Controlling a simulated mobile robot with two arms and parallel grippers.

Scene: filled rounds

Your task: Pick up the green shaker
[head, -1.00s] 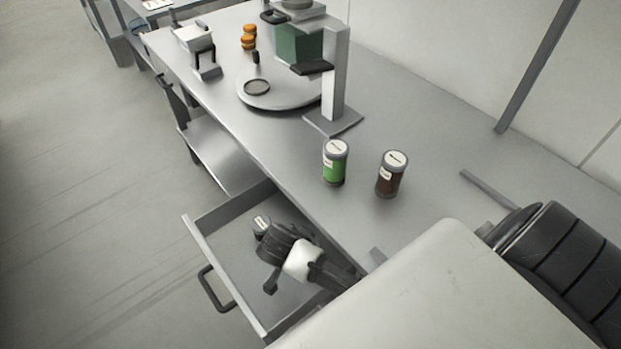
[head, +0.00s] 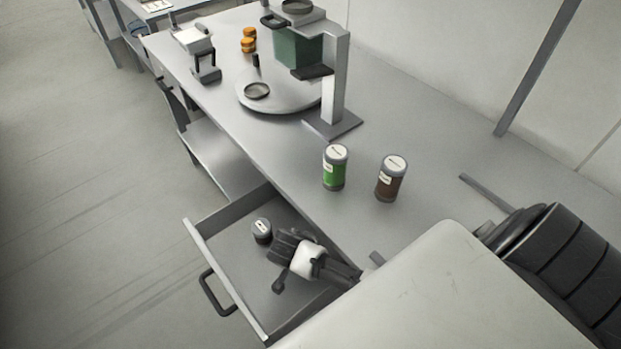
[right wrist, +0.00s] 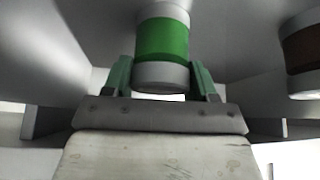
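The green shaker (head: 335,169) stands upright on the grey counter in the head view, with a pale lid. The black and white gripper (head: 289,262) over the open drawer seems to be my right one. It is below and left of the shaker in the picture, clear of it. In the right wrist view, the green-sided fingers of my right gripper (right wrist: 160,82) are apart. The green shaker (right wrist: 162,42) shows large beyond and between them, its top cut off by the frame. My left gripper is not in view.
A brown shaker (head: 391,179) stands right of the green one; it also shows in the right wrist view (right wrist: 304,50). The open drawer (head: 205,258) holds a small dark jar (head: 262,231). A grey stand (head: 340,90) and round plate (head: 250,100) are farther back.

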